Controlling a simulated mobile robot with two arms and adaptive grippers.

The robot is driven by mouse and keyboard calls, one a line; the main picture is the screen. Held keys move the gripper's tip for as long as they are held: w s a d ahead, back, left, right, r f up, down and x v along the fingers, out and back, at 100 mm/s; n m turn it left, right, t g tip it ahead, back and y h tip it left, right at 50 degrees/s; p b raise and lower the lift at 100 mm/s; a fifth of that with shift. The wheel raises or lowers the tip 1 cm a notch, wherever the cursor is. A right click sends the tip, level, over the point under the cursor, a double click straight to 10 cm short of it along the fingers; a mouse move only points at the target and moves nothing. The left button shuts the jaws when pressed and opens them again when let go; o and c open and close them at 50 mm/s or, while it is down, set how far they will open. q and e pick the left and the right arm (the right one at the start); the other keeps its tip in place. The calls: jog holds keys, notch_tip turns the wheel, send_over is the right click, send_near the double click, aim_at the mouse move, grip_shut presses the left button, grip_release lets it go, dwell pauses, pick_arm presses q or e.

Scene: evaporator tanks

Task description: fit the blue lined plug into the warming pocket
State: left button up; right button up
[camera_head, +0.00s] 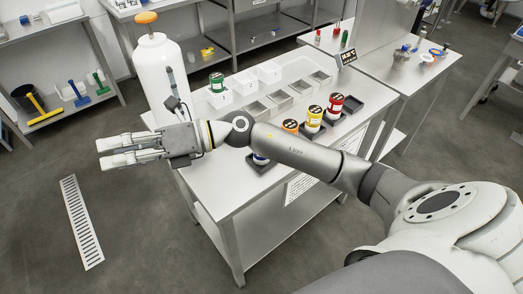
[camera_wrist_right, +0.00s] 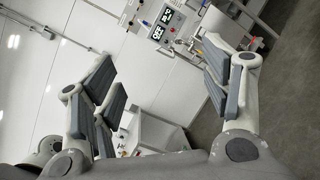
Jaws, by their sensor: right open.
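My right gripper (camera_head: 102,154) is open and empty, held in the air past the left edge of the steel table (camera_head: 225,200). In the right wrist view its fingers (camera_wrist_right: 162,80) are wide apart with nothing between them. A blue-marked jar-like piece (camera_head: 261,159), possibly the blue lined plug, shows only in part below my right forearm, in a dark holder. A row of grey square pockets (camera_head: 279,101) and a row of white square pockets (camera_head: 245,84) stand on the table; I cannot tell which is the warming pocket. My left gripper is not in view.
A green-capped jar (camera_head: 217,82) sits at the white row's left end. Yellow (camera_head: 314,117), red (camera_head: 335,104) and orange-topped (camera_head: 290,126) jars stand in dark holders. A tall white tank (camera_head: 157,75) with an orange knob stands behind my gripper. A floor grate (camera_head: 82,222) lies left.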

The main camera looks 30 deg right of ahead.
jog(key=w+d+f+n+g+h, duration=0.2)
jog(key=d+f+n+g+h, duration=0.3)
jog(key=d+f+h, duration=0.5)
jog(key=d+h, duration=0.2)
jog(key=d, duration=0.5)
jog(key=w+d+h, duration=0.1)
jog(key=d+h, duration=0.2)
jog(key=d, duration=0.5)
jog(key=d+h, duration=0.2)
jog(key=d, duration=0.5)
jog(key=shift+w+d+r+h, duration=0.15)
jog(key=shift+d+r+h, duration=0.15)
jog(key=shift+d+h, duration=0.1)
jog(key=shift+d+f, duration=0.2)
jog(key=shift+f, duration=0.15)
notch_tip(320, 180, down, 4)
jog(key=shift+f+p, duration=0.2)
jog(key=shift+p, duration=0.55)
jog(key=shift+a+f+p, duration=0.1)
jog(key=shift+f+p, duration=0.4)
jog(key=f+p, duration=0.1)
jog(key=f, duration=0.2)
jog(key=shift+s+f+p, duration=0.2)
jog(key=shift+p, duration=0.15)
jog(key=shift+w+f, duration=0.1)
jog(key=shift+f, duration=0.4)
jog(key=c, duration=1.2)
jog(key=shift+c, duration=0.3)
jog(key=shift+r, duration=0.1)
